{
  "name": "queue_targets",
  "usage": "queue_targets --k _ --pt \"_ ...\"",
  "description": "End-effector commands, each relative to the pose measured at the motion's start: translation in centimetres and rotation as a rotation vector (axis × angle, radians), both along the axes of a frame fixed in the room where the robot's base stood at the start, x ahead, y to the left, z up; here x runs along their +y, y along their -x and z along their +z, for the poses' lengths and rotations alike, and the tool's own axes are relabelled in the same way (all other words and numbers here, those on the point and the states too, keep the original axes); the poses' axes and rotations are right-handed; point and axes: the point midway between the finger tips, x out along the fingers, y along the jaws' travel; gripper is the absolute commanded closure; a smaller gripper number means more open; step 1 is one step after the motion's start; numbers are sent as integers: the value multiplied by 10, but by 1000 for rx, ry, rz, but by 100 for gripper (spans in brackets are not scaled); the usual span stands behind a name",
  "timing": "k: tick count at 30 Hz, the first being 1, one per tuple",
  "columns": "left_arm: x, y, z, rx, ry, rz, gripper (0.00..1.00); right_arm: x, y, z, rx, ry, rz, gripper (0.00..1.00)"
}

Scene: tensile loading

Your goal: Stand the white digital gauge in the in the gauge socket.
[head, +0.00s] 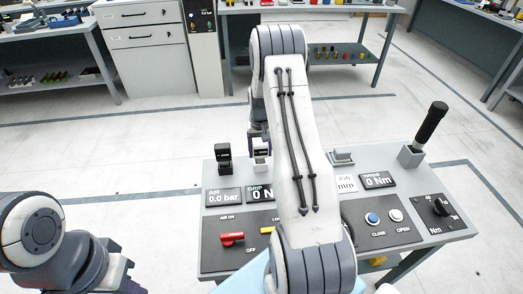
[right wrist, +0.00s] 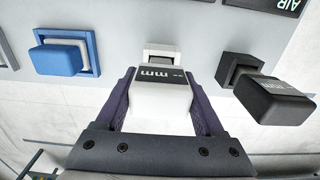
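The white digital gauge (right wrist: 160,98), with a black "mm" panel, is between the purple fingers of my right gripper (right wrist: 160,90) in the right wrist view. The fingers lie against its two sides. A white holder (right wrist: 162,53) shows just behind it; I cannot tell whether the gauge is still seated there. In the head view my right gripper (head: 259,138) is over the white holder (head: 261,160), partly hidden by my arm. A grey socket (head: 341,158) stands behind an "mm" plate, right of my arm. My left gripper (head: 122,278) is low at the left, its fingers unclear.
A black gauge (right wrist: 272,100) in a black holder (right wrist: 242,66) stands close beside the right finger. A blue block (right wrist: 58,60) is on the other side. A black-handled tool (head: 430,124) rises at the bench's right. Panels and switches (head: 232,238) cover the front.

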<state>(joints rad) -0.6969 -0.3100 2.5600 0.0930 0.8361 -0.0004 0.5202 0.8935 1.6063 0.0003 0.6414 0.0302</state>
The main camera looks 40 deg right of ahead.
Motion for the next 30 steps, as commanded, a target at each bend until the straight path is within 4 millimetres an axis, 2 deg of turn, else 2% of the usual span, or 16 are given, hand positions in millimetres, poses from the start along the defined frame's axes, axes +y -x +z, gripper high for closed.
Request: queue_targets --k 1,2,9,13,24,30 --pt "0 0 0 0 0 0 100 0 0 0 -1 1 0 11" --pt "0 0 0 0 0 0 100 0 0 0 -1 1 0 0" --pt "0 0 0 0 0 0 100 0 0 0 0 0 0 0" --pt "0 0 -2 0 0 0 100 0 -1 9 -3 2 0 0" --pt "0 0 -10 0 0 0 100 0 1 79 -4 3 0 0" --pt "0 0 -11 0 0 0 100 0 1 101 -2 1 0 0"
